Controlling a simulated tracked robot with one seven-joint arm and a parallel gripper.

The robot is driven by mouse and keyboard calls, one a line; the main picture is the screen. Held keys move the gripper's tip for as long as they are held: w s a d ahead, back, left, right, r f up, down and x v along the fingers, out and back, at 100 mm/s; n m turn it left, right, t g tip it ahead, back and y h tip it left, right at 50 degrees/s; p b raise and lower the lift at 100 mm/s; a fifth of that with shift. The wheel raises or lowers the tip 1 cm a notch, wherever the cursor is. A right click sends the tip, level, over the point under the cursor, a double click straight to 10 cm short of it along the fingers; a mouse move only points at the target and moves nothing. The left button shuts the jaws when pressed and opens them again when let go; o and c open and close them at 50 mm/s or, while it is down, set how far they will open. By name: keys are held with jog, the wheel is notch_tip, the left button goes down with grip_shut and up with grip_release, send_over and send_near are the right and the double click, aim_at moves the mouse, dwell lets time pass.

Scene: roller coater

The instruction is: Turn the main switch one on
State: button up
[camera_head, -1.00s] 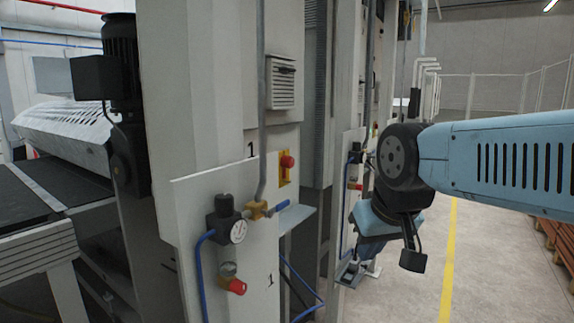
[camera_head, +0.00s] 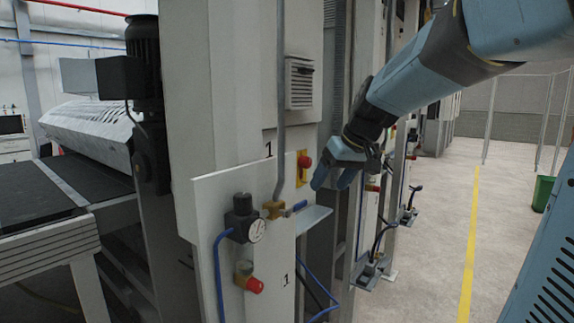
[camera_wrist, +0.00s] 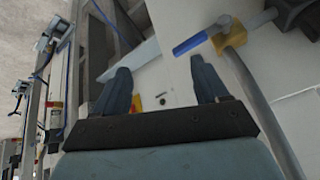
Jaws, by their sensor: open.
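A red rotary knob on a yellow plate (camera_head: 303,163), which looks like main switch one, is on the grey machine column near a black number 1 (camera_head: 268,150). The knob's turned position is too small to tell. My gripper (camera_head: 332,182) is open and empty, just right of and slightly below the knob in the head view, apart from it. In the wrist view my gripper's fingers (camera_wrist: 165,85) are spread. A yellow and red patch (camera_wrist: 138,103), likely the switch, shows between them close to the left finger, which may hide part of it.
A valve with a blue lever (camera_head: 299,206) and brass body is below the switch; the lever also shows in the wrist view (camera_wrist: 190,43). A pressure gauge (camera_head: 256,230) and a lower red knob (camera_head: 254,286) are on the panel. A small shelf (camera_head: 310,217) juts out below.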

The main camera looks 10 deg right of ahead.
jog(key=w+d+n+y, duration=0.2)
jog(key=w+d+y, duration=0.15)
jog(key=w, duration=1.45)
jog(key=n+t+y, duration=0.2)
jog(key=t+y, duration=0.1)
jog(key=t, duration=0.1)
send_near(310, 163)
jog(key=x, duration=1)
jog(key=shift+w+a, duration=0.1)
jog(key=shift+a, duration=0.15)
jog(key=c, duration=1)
jog(key=shift+c, duration=0.2)
